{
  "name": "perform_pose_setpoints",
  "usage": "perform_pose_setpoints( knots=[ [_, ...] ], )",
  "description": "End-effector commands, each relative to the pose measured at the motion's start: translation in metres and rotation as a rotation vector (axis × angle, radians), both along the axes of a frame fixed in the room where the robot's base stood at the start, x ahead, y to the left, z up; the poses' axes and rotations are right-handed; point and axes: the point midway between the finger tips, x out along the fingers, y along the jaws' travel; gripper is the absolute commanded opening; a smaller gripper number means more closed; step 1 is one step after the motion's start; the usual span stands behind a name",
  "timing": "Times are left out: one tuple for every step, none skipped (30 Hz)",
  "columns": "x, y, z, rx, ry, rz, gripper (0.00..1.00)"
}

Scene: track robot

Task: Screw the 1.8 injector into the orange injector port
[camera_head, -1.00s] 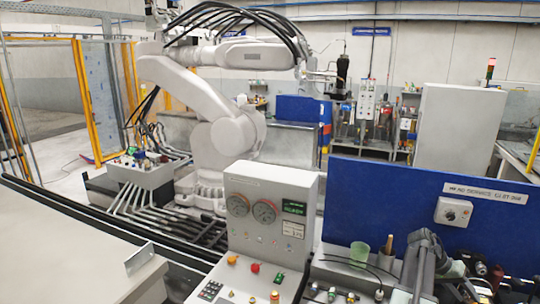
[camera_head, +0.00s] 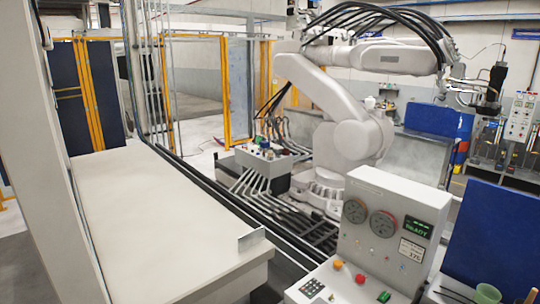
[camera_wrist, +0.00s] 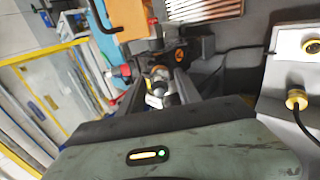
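My gripper (camera_wrist: 160,82) is in the wrist view, its two dark fingers reaching up from the grey wrist body. A small silver and brass-coloured piece (camera_wrist: 157,90) shows between the fingers. I cannot tell whether the fingers grip it or whether it lies behind them, and no 1.8 marking is readable. Beyond the fingertips is a dark fitting with an orange ring (camera_wrist: 182,55). An orange block (camera_wrist: 126,18) stands at the upper left of it. I cannot tell which of these is the orange injector port. My gripper is outside the head view.
The head view shows a gauge panel with buttons (camera_head: 395,225), a long pale bench top (camera_head: 150,220), a large white robot arm (camera_head: 350,135) and a blue board (camera_head: 495,240). A green cup (camera_head: 487,294) is at the lower right. A grey box with brass fittings (camera_wrist: 290,70) is right in the wrist view.

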Motion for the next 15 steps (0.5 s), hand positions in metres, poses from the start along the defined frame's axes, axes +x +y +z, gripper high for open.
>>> perform_pose_setpoints(
  knots=[
    [0.0,0.0,0.0,0.0,0.0,0.0,0.25],
    [0.0,0.0,0.0,0.0,0.0,0.0,0.17],
    [0.0,0.0,0.0,0.0,0.0,0.0,0.06],
    [0.0,0.0,0.0,0.0,0.0,0.0,0.0],
    [0.0,0.0,0.0,0.0,0.0,0.0,0.0],
    [0.0,0.0,0.0,0.0,0.0,0.0,0.0],
    [0.0,0.0,0.0,0.0,0.0,0.0,0.0],
    [0.0,0.0,0.0,0.0,0.0,0.0,0.0],
    [0.0,0.0,0.0,0.0,0.0,0.0,0.0],
    [0.0,0.0,0.0,0.0,0.0,0.0,0.0],
    [0.0,0.0,0.0,0.0,0.0,0.0,0.0],
    [0.0,0.0,0.0,0.0,0.0,0.0,0.0],
    [0.0,0.0,0.0,0.0,0.0,0.0,0.0],
    [0.0,0.0,0.0,0.0,0.0,0.0,0.0],
    [-0.0001,0.0,0.0001,-0.002,-0.001,-0.002,0.0]
  ],
)
